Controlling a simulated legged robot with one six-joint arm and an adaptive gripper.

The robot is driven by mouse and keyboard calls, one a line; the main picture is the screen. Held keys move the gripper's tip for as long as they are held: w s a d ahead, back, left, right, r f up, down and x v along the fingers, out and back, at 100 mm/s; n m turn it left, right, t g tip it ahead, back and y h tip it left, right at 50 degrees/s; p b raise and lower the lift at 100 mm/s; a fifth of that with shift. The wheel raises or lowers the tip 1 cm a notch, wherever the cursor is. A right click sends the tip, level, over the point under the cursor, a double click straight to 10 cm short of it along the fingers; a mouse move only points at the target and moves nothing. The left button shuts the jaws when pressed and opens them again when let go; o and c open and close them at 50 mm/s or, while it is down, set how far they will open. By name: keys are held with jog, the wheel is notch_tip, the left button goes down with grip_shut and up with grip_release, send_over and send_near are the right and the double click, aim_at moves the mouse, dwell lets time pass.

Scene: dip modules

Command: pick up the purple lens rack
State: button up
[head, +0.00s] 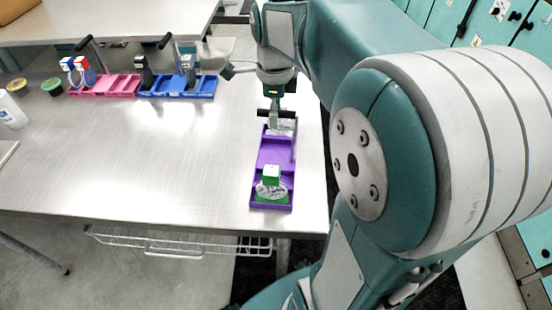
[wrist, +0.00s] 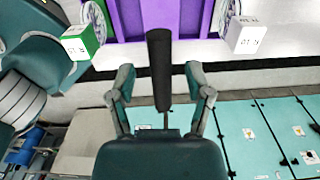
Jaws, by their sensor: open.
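The purple lens rack (head: 274,153) lies lengthwise near the right edge of the metal table. It holds a green and white boxed lens piece (head: 271,180) at its near end and a pale piece at its far end. My gripper (head: 276,105) is over the far end and partly hides it. In the wrist view, the rack (wrist: 185,18) is at the top, and its black handle (wrist: 160,60) reaches down between the two spread fingers of my gripper (wrist: 160,78). A gap shows on each side of the handle; the fingers are open and hold nothing.
A pink rack (head: 107,86) and a blue rack (head: 201,88), both with handles, stand at the table's far left. Small round tubs (head: 52,86) are beside them. The table's (head: 150,150) middle is clear. Teal cabinets (wrist: 265,130) stand beyond the table edge.

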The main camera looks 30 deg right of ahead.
jog(key=shift+d+f, duration=0.1)
jog(key=shift+f, duration=0.2)
grip_shut()
jog(key=shift+r, duration=0.15)
